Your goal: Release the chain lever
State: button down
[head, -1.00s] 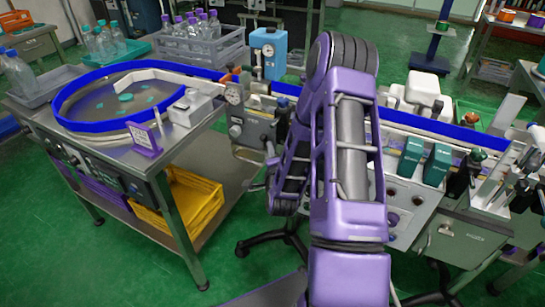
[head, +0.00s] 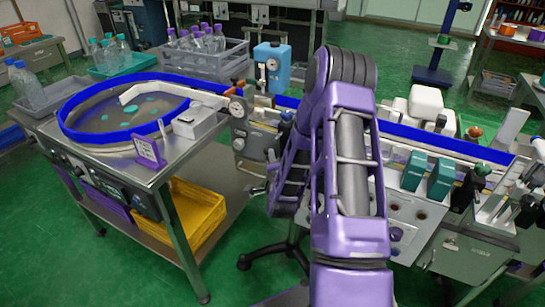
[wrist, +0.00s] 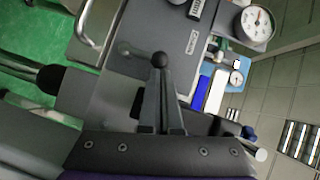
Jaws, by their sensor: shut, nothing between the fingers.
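In the wrist view my gripper (wrist: 161,64) points up the picture as a narrow dark shape above its bolted mount. Its fingers are together. A round dark knob shows at the fingertips; I cannot tell whether they touch it. A lever with a black grip (wrist: 50,78) enters from the left, apart from the fingers. I cannot tell which of these is the chain lever. The grey machine housing (wrist: 188,40) is behind the fingertips. In the head view my purple arm covers the gripper and part of the machine; a thin lever (head: 256,190) sticks out left of the arm.
A round table with a blue rim (head: 152,131) stands at left, with a yellow crate (head: 196,215) below. A blue box (head: 272,68) stands behind the machine. Gauges (wrist: 255,22) are at the upper right in the wrist view. Open green floor (head: 245,285) lies in front.

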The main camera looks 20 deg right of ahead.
aim_at(264, 150)
jog(key=shift+w+a+r+n, duration=0.15)
jog(key=shift+w+n, duration=0.05)
jog(key=shift+n, duration=0.1)
jog(key=shift+w+a+r+n+g+p, duration=0.35)
jog(key=shift+w+a+n+g+p, duration=0.15)
jog(key=shift+n+g, duration=0.3)
jog(key=shift+w+a+r+n+g, duration=0.15)
jog(key=shift+w+a+n+g, duration=0.15)
jog(key=shift+w+n+g, duration=0.25)
jog(key=w+a+f+n+g+h+p, duration=0.2)
jog(key=w+a+f+n+g+p, duration=0.1)
jog(key=w+n+g+p, duration=0.1)
jog(key=shift+w+a+f+n+g+h+p, duration=0.35)
jog(key=shift+w+a+g+h+p, duration=0.1)
jog(key=shift+p, duration=0.6)
jog(key=shift+f, duration=0.1)
jog(key=shift+s+a, duration=0.1)
jog(key=shift+a, duration=0.05)
